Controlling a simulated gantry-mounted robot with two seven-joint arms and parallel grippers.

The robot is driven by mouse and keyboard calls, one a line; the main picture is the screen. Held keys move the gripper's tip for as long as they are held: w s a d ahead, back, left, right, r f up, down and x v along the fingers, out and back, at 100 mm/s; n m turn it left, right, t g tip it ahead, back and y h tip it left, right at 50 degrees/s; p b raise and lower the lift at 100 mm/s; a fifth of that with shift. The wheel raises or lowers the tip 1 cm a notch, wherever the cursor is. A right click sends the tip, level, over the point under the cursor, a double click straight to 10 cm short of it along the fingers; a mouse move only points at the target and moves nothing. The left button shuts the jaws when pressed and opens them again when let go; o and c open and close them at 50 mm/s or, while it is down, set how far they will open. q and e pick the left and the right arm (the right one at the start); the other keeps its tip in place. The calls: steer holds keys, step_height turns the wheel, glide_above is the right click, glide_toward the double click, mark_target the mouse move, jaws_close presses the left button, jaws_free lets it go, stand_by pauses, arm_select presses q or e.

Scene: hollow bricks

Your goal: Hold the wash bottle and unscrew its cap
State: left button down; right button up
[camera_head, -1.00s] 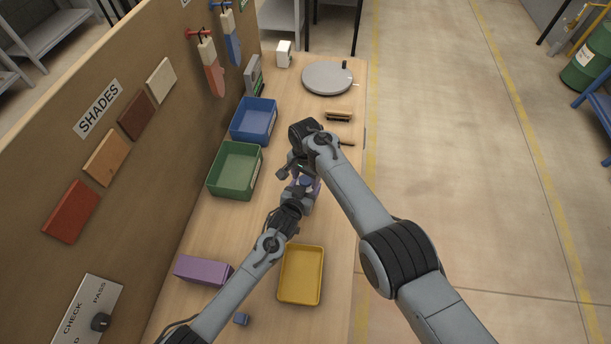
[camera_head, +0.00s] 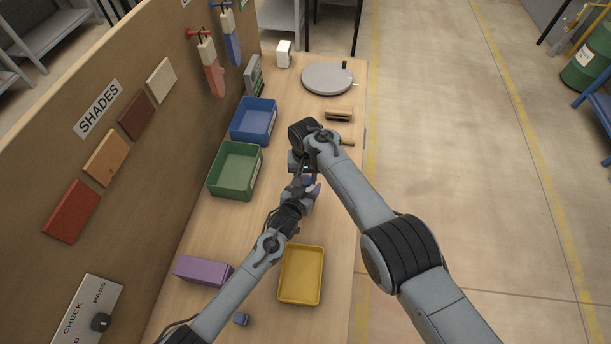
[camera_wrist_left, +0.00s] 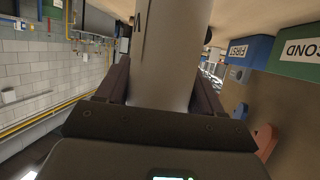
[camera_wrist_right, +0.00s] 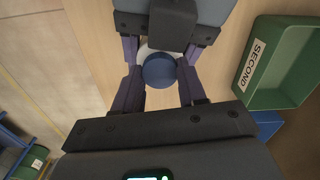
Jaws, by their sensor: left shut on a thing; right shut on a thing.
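The wash bottle (camera_wrist_left: 172,55) is a pale grey-white cylinder between the fingers of my left gripper (camera_wrist_left: 165,85) in the left wrist view, and that gripper is shut on its body. Its round blue cap (camera_wrist_right: 160,70) sits between the fingers of my right gripper (camera_wrist_right: 160,88), which is shut on it from above. A little of the pale bottle shows behind the cap in the right wrist view. In the head view the right gripper (camera_head: 302,178) and left gripper (camera_head: 312,192) meet over the bench, largely hiding bottle and cap. I cannot tell how loose the cap is.
A green bin (camera_head: 231,190) and a blue bin (camera_head: 250,139) stand left of the grippers along the board. A yellow tray (camera_head: 281,290), purple block (camera_head: 203,270) and small blue block (camera_head: 241,319) lie nearer. A brush (camera_head: 339,114) and grey turntable (camera_head: 327,76) lie beyond.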

steer(key=shift+n, duration=0.4)
steer(key=o, duration=1.2)
steer(key=shift+c, duration=0.2)
